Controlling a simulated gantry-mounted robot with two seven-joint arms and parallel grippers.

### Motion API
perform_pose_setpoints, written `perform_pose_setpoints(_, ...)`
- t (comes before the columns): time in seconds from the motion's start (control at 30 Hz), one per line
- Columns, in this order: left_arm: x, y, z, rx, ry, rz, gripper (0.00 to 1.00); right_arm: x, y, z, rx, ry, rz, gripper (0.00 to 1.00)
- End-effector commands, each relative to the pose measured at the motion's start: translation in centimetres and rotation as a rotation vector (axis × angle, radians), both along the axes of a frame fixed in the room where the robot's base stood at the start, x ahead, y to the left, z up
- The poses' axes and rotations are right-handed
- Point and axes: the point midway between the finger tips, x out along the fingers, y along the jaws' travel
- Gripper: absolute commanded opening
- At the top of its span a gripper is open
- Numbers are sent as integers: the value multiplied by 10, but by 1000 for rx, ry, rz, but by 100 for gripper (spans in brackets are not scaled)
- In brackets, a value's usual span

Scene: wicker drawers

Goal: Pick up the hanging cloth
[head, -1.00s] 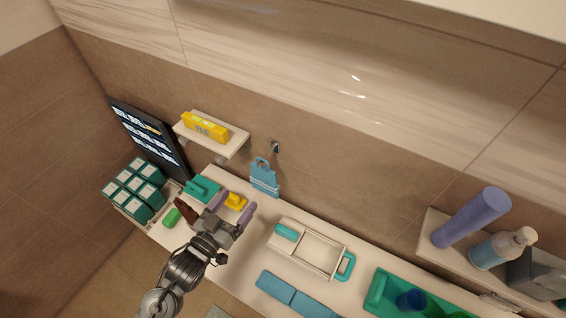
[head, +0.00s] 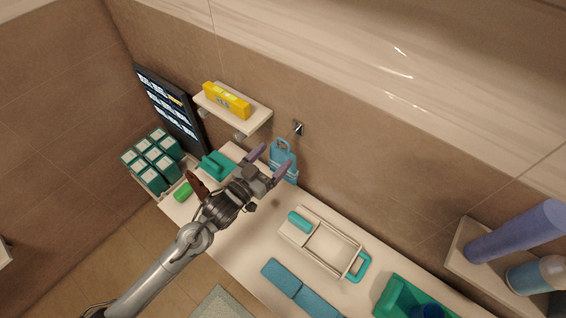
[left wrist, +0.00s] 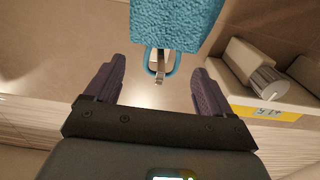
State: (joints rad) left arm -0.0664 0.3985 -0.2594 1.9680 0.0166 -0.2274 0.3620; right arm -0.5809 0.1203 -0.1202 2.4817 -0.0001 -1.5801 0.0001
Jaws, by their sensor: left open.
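The hanging cloth (head: 284,152) is blue and hangs by a loop from a wall hook (head: 298,128) in the head view. In the left wrist view the cloth (left wrist: 177,22) is at the top centre, with its loop and the metal hook below it. My left gripper (head: 268,160) is open and empty, in front of the cloth. In the left wrist view its two purple fingers (left wrist: 156,82) stand apart, one on each side of the loop's line. The cloth looks to be beyond the fingertips, not held. My right gripper is out of view.
A small wall shelf (head: 246,116) with a yellow box (head: 227,100) is left of the hook. The counter (head: 262,225) below holds a white caddy (head: 318,245), blue folded cloths (head: 300,288) and a teal tray (head: 400,298). Another shelf with bottles is at the right.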

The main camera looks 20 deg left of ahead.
Motion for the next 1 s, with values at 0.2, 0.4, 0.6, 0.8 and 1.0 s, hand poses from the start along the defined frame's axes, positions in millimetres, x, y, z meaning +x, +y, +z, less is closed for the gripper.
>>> perform_pose_setpoints(0.2, 24, -4, 4, 1, -1, 0, 83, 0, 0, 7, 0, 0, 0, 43)
perform_pose_setpoints(0.4, 45, -10, 2, 0, -1, -1, 83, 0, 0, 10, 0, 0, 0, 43)
perform_pose_setpoints(0.6, 50, -11, 1, 0, 0, 0, 83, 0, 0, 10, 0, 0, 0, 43)
perform_pose_setpoints(0.8, 49, -11, 1, 0, 0, 0, 72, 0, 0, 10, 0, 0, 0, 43)
perform_pose_setpoints(1.0, 49, -11, 1, 1, 0, 0, 42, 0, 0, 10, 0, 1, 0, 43)
